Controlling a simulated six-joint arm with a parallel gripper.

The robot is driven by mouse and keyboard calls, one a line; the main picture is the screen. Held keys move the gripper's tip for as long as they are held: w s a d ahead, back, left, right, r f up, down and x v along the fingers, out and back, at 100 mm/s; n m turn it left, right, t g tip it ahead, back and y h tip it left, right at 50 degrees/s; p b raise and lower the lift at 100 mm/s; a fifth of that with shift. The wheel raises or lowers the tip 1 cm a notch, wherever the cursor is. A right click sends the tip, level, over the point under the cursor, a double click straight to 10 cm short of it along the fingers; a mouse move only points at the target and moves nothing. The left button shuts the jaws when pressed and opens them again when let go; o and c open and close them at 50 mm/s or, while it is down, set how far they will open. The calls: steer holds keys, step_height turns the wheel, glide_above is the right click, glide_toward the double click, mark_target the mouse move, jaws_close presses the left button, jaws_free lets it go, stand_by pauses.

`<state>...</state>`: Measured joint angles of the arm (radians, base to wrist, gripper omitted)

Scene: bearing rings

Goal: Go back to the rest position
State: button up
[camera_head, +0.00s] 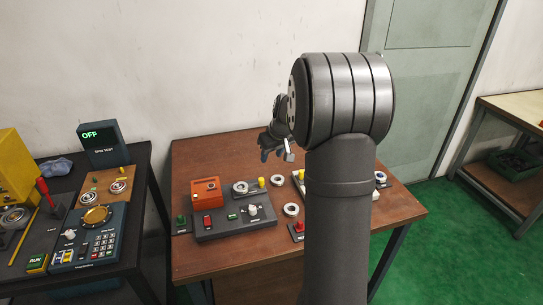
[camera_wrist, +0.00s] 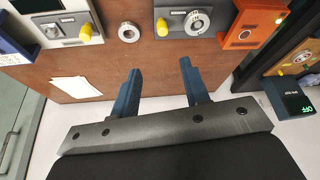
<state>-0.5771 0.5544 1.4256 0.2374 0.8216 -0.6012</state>
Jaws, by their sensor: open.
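My gripper (camera_head: 277,150) is above the back of the brown table (camera_head: 240,258), partly hidden by my arm. In the wrist view my gripper (camera_wrist: 160,69) has its two blue fingers apart, with nothing between them. Another ring (camera_wrist: 197,22) sits on a grey block beside a yellow peg (camera_wrist: 162,27); this ring also shows in the head view (camera_head: 240,188). Both rings are apart from the gripper.
An orange box (camera_head: 206,191) and a dark control panel (camera_head: 236,221) stand on the table. A white device (camera_wrist: 60,27) is partly hidden by my arm in the head view. A spin test display (camera_head: 100,145) reading OFF stands on the left bench. White paper (camera_wrist: 76,88) lies on the table.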

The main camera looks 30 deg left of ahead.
mark_target(261, 180)
steer(key=shift+f, duration=0.1)
steer(key=x, duration=1.7)
steer(key=shift+a+f, duration=0.15)
steer(key=shift+a, duration=0.1)
steer(key=shift+s+a, duration=0.2)
steer(key=shift+d, duration=0.1)
